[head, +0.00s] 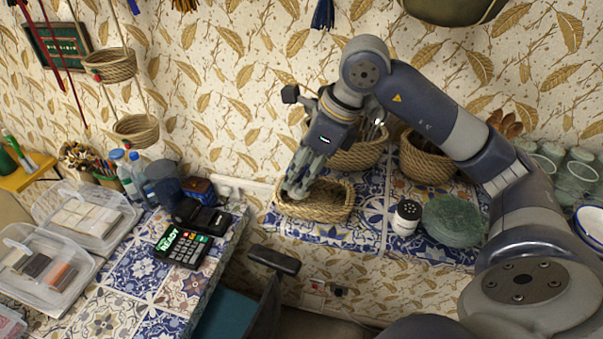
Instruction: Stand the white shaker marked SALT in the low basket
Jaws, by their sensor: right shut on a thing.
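The low basket (330,208) is a shallow woven tray on the blue-patterned tiled shelf near the wall. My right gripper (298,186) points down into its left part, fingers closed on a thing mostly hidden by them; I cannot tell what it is. A white shaker (405,219) with a dark, dotted top stands upright on the tiles to the right of the basket, apart from it. No marking on it can be read. My left gripper is not in view.
Taller baskets (357,152) with utensils stand behind. Green round plates (452,220) are stacked right of the shaker, with glass jars (575,180) further right. A card terminal (183,246) and clear boxes (45,262) fill the left counter. My right arm spans above the shelf.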

